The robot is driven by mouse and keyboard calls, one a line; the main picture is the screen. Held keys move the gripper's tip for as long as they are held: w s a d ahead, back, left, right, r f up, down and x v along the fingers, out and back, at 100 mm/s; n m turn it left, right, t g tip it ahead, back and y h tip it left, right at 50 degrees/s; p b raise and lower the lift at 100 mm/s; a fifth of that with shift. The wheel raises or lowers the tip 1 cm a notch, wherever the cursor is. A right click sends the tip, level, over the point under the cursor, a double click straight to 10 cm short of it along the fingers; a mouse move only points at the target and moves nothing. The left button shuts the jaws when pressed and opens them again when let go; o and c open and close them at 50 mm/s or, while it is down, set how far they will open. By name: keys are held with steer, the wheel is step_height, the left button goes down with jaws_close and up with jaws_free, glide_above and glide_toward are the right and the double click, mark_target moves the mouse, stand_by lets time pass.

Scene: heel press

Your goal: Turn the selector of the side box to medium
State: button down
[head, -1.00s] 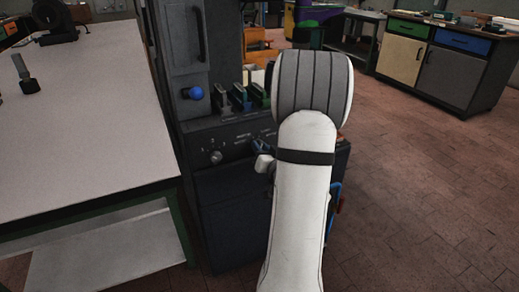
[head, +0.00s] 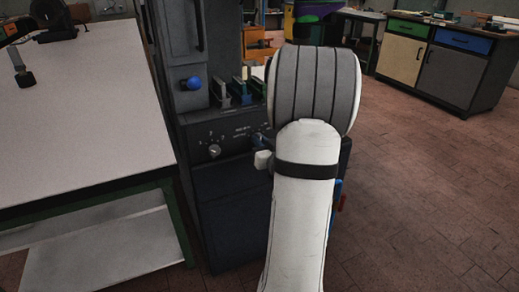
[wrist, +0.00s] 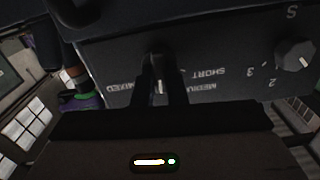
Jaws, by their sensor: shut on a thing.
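The side box (head: 232,190) is a dark cabinet with a sloped control panel carrying printed labels. The wrist view shows this panel (wrist: 215,50) upside down, with the words SHORT, MEDIUM and MIXED around the selector. My gripper (wrist: 160,88) is shut on the selector (wrist: 160,87). Only a small pale part of the selector shows between the dark fingers, so its exact setting is hard to read.
A second, numbered knob (head: 214,151) sits beside the selector; it also shows in the wrist view (wrist: 295,54). A blue ball handle (head: 194,84) and several upright coloured blocks are above the panel. A pale table (head: 85,110) stands close on the left. Floor at right is open.

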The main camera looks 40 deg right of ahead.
steer(key=n+b, duration=0.4)
steer(key=b, duration=0.1)
steer(key=shift+w+a+n, duration=0.1)
steer(key=shift+a+n, duration=0.05)
steer(key=shift+n, duration=0.25)
steer(key=shift+r, duration=0.1)
steer(key=c, duration=1.5)
jaws_free()
steer(key=shift+o, duration=0.2)
steer(key=p+v, duration=0.1)
steer(key=v, duration=0.6)
steer(key=shift+s, duration=0.4)
steer(key=shift+a, duration=0.1)
